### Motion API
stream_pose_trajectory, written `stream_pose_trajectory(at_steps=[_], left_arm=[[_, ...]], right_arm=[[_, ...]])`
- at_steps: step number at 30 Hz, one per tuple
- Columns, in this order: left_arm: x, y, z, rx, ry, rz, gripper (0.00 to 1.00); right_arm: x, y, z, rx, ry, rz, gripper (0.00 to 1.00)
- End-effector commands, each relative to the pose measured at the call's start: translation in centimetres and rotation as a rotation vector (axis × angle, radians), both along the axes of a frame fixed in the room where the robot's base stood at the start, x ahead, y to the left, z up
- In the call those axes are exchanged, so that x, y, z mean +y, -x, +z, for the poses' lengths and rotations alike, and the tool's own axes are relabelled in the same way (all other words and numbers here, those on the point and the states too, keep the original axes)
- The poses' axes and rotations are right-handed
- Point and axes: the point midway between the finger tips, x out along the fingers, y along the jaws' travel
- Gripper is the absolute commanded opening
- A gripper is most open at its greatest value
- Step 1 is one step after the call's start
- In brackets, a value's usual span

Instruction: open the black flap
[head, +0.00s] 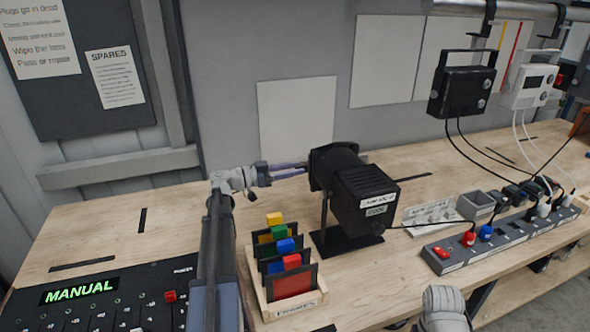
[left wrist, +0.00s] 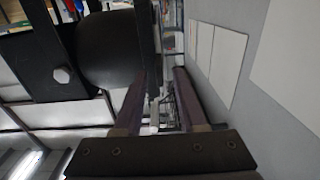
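A black lamp (head: 362,190) stands on a black stand on the bench, its front facing left. A black flap (head: 322,168) shows as a dark plate at that front end. In the left wrist view, a thin dark plate (left wrist: 146,42), which looks like the flap, reaches down beside the tip of the left finger. My left gripper (head: 300,170) is at the lamp's front, its purple fingers pointing right. The left wrist view shows the fingers (left wrist: 160,75) apart with a gap between them; contact with the plate cannot be told. My right gripper is out of view.
A wooden rack (head: 293,300) of colour-tabbed frames sits in front of the lamp. A black control panel (head: 95,300) reading MANUAL is at lower left. A power strip (head: 500,240) with plugs and switches lies at right.

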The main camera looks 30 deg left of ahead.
Motion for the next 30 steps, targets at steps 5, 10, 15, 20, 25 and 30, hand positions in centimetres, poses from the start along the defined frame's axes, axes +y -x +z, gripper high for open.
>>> stream_pose_trajectory(at_steps=[5,10,15,20,25,30], left_arm=[[-0.44,-0.55,0.00,0.000,0.000,0.001,0.40],[-0.44,-0.55,0.00,0.000,0.000,0.001,0.40],[-0.43,-0.54,0.00,0.000,0.000,0.001,0.27],[-0.43,-0.52,0.00,0.000,0.000,0.001,0.09],[-0.43,-0.52,0.00,0.000,0.000,0.001,0.00],[-0.43,-0.52,0.00,0.000,0.000,0.000,0.00]], right_arm=[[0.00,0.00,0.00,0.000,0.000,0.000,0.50],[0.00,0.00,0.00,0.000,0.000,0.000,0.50],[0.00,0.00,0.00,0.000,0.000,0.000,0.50],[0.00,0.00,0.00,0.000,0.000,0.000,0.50],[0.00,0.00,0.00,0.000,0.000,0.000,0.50],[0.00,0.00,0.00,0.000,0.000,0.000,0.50]])
